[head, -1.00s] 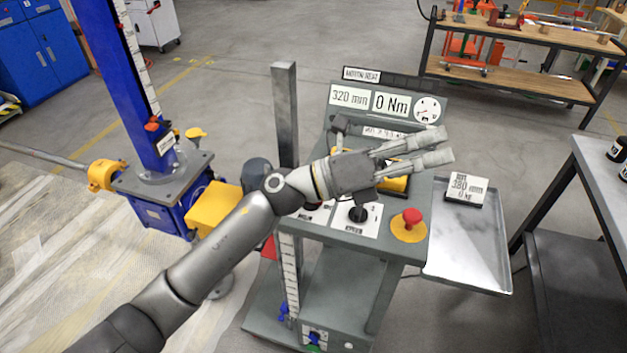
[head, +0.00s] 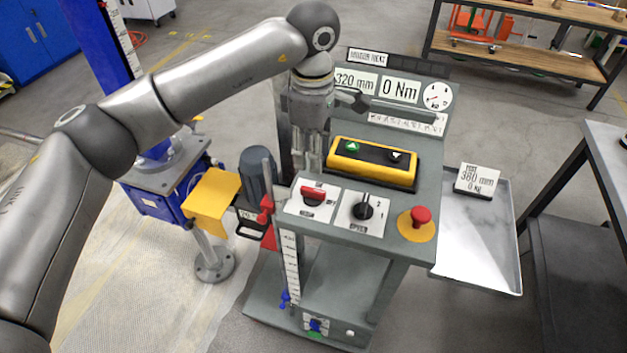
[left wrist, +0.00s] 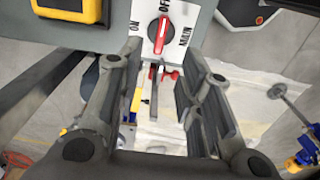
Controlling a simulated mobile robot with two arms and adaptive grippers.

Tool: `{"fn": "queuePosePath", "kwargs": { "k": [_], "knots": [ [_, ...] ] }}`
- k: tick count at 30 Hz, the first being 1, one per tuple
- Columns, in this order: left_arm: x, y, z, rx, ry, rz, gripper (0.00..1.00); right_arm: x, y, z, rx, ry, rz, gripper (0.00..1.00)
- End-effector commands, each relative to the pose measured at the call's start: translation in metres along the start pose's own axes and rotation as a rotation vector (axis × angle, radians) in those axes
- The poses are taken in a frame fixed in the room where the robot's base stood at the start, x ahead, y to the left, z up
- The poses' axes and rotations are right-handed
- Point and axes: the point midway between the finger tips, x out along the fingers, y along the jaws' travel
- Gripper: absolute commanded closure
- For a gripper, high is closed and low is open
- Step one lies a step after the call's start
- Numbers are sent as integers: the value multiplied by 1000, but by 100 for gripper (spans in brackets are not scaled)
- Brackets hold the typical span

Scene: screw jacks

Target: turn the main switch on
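The main switch (head: 313,194) is a red rotary knob on a white plate at the console's front left. In the left wrist view the red knob (left wrist: 161,31) has its bar lined up with the OFF mark, with ON and MAIN lettered on either side. My left gripper (head: 308,165) points down just behind and above the switch in the head view, apart from it. My right gripper is not in view.
Close by are a black selector knob (head: 362,207), a red mushroom button (head: 421,217) on a yellow disc, and a yellow button box (head: 372,165). A grey upright post stands at the console's left edge. A metal tray (head: 480,245) with a display card is at right.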

Motion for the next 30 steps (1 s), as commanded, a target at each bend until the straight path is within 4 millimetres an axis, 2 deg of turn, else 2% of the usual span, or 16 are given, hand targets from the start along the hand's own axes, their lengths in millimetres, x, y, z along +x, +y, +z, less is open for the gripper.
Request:
{"fn": "queuePosePath", "kwargs": {
  "k": [9,15,21,28,30],
  "knots": [
    [57,-2,2,0,-5,-6,66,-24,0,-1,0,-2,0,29],
    [86,-1,2,1,-6,-3,66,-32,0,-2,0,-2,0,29],
    [97,-1,2,1,-6,-1,66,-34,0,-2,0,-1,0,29],
    [98,-1,2,1,-6,0,66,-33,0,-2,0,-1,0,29],
    [98,-1,2,1,-6,0,75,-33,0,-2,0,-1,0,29]
  ]
}}
